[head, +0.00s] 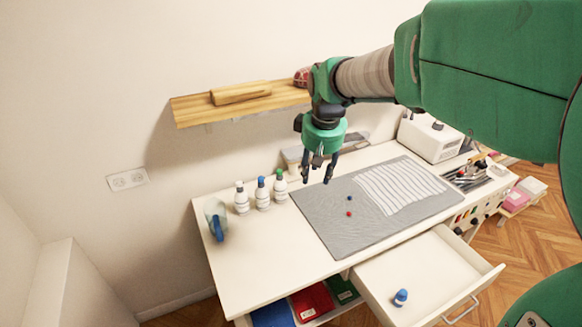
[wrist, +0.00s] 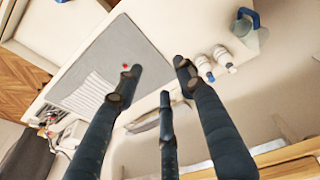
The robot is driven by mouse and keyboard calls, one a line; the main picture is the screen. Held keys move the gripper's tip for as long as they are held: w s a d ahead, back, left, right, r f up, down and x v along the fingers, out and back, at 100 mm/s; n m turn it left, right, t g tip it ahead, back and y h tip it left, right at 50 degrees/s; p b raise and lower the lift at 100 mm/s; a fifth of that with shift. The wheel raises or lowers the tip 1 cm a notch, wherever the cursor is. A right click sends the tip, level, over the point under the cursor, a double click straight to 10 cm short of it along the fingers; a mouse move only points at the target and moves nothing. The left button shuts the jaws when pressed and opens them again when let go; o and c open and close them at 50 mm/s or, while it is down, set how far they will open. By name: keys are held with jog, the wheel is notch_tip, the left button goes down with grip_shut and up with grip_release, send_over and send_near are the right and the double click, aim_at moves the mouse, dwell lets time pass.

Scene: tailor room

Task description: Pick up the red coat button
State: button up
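The red coat button (head: 349,214) is a small red dot lying flat on the grey mat (head: 318,222) on the white table. A small blue button (head: 349,198) lies just behind it on the mat. My gripper (head: 318,173) hangs above the mat's back left part, up and to the left of the red button, with nothing between its fingers. In the wrist view its dark fingers (wrist: 160,72) are spread apart. A red dot (wrist: 125,66) shows there beside the left fingertip, apart from the grip. I cannot make out the blue button in that view.
Several bottles (head: 263,195) and a jug (head: 216,220) stand left of the mat. A striped cloth (head: 395,188) covers the mat's right part. A wooden shelf (head: 190,109) is on the wall behind. An open drawer (head: 440,272) holds a blue-capped bottle (head: 400,297).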

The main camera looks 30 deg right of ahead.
jog(key=w+d+f+g, duration=0.1)
jog(key=w+d+f, duration=0.3)
jog(key=d+f, duration=0.4)
jog(key=w+d+f, duration=0.4)
jog(key=d+f, duration=0.3)
jog(key=d, duration=0.2)
jog(key=w+d+f+n+g, duration=0.1)
jog(key=w+d+f, duration=0.3)
jog(key=d+f, duration=0.4)
jog(key=shift+w+d+f+g+y, duration=0.2)
jog(key=shift+f+g+y, duration=0.1)
jog(key=shift+y, duration=0.1)
jog(key=b, duration=0.1)
send_over(349, 213)
jog(key=shift+w+f, duration=0.15)
jog(key=shift+f, duration=4.15)
jog(key=shift+f+b, duration=0.55)
jog(key=shift+f, duration=2)
jog(key=c, duration=0.8)
